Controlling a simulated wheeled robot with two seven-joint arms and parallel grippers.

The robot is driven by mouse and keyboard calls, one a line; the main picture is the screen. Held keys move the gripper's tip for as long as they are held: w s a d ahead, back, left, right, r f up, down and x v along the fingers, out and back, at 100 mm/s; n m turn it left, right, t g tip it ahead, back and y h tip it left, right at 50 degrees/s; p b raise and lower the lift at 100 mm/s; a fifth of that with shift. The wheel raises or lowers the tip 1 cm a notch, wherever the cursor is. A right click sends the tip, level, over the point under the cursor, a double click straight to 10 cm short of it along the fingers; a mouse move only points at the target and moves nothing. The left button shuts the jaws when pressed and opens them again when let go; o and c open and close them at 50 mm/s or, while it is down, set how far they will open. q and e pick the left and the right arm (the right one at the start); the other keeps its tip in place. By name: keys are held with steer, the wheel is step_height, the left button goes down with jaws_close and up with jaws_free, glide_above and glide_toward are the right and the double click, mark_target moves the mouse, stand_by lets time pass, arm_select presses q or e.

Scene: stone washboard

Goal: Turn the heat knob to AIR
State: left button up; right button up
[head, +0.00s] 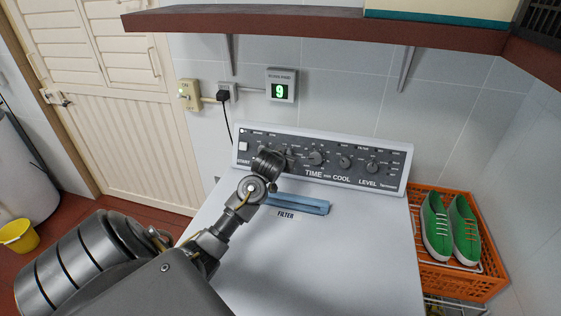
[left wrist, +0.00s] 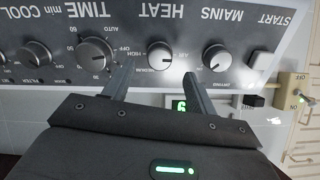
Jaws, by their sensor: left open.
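The heat knob (left wrist: 160,55) is a round dark-rimmed knob on the grey dryer control panel (left wrist: 40,83). In the left wrist view the panel appears upside down, with HEAT printed above the knob and HIGH and MEDIUM beside it. The knob's exact setting is too small to read. My left gripper (left wrist: 156,71) is open, its two fingers apart on either side of the heat knob's position, with nothing visible held. I cannot tell whether they touch it. In the head view my left gripper (head: 268,162) covers that part of the panel and hides the heat knob.
The mains knob (left wrist: 216,57) and time knob (left wrist: 95,55) flank the heat knob closely. Below the panel is a blue filter handle (head: 298,204) on the white dryer top (head: 330,250). A shelf (head: 300,24) overhangs. An orange crate (head: 490,284) with green shoes stands right.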

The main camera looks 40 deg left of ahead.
arm_select(q)
steer(key=shift+b+v, duration=0.55)
steer(key=shift+v, duration=2.15)
